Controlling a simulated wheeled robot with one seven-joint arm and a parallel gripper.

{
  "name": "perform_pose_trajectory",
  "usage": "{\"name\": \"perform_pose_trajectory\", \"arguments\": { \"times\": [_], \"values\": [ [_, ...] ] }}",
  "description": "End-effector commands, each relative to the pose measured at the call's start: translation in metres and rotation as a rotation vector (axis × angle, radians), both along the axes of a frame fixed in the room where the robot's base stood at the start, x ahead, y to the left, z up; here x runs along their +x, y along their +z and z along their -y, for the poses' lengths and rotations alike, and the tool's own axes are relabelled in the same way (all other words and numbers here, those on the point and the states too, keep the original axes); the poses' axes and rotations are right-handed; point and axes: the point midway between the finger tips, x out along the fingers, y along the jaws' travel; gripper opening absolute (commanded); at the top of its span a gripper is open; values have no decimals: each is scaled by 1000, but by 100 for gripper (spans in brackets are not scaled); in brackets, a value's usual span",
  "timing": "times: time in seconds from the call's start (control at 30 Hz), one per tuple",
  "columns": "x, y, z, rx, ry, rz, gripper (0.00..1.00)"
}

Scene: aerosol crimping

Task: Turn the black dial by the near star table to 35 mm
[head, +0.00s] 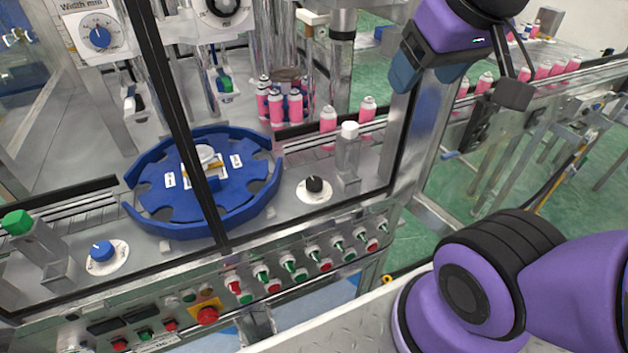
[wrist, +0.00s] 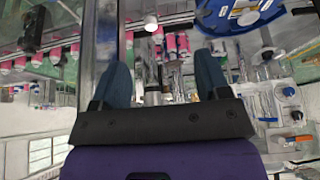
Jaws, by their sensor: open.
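The black dial (head: 314,184) sits on a round white scale plate on the machine deck, just right of the blue star table (head: 158,222) in the head view. Its marks are too small to read. The star table also shows at the top right of the wrist view (wrist: 238,24). My gripper (head: 400,72) is up and to the right of the dial, apart from it, near the frame post. In the wrist view its two blue fingers (wrist: 161,72) are spread with nothing held between them.
A white-topped post (head: 348,150) stands right beside the dial. A metal frame post (head: 410,130) rises to its right. Pink cans (head: 328,120) stand behind it. A button panel (head: 290,262) runs along the front. A blue dial (head: 102,251) is at left.

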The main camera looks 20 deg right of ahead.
Motion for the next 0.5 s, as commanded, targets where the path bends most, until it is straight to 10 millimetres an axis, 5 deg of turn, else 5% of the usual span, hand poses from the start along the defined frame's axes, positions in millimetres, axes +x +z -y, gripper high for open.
{"name": "perform_pose_trajectory", "arguments": {
  "times": [0.27,0.5],
  "values": [
    [7,-1,-1,0,23,-21,69],
    [41,-11,-5,-5,133,-122,69]
  ]
}}
